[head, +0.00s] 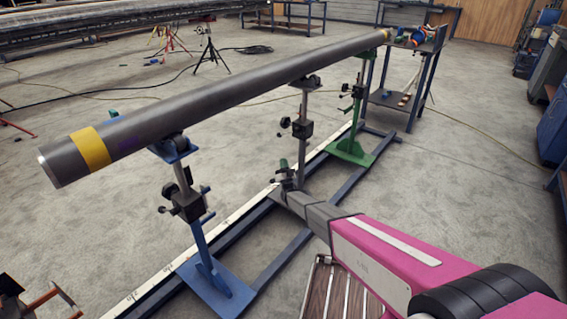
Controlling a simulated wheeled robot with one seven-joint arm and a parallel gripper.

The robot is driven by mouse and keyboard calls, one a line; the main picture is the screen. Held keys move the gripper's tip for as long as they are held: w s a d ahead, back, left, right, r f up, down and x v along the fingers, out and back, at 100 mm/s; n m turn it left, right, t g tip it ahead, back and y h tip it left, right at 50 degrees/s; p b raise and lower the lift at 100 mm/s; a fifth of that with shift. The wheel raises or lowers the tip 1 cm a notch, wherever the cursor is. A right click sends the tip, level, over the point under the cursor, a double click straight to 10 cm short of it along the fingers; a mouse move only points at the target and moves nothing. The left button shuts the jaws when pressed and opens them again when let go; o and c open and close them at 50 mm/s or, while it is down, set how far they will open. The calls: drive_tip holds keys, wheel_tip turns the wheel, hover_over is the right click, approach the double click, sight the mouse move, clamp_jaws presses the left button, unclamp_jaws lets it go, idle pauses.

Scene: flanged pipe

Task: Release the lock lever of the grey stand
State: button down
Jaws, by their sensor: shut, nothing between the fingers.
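The grey stand (303,104) is the middle of three stands under a long dark pipe (215,92). A black clamp block (303,128) sits on its upright, with a dark knob or handle (285,122) on its left side. I cannot tell which part is the lock lever or how it is set. My gripper (286,172) is low near the foot of the grey stand, below the clamp block and apart from it. It appears shut and empty, its fingers small and dark. My gripper and arm hide part of the stand's base.
A blue stand (196,228) holds the pipe's near end, and a green stand (352,140) the far end. Blue floor rails (283,258) and a white scale strip (165,278) run beneath. A cart (410,102) stands at the back. Open floor lies right of the rails.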

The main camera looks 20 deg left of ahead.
drive_tip(key=x, duration=1.1)
drive_tip(key=shift+r, duration=0.15)
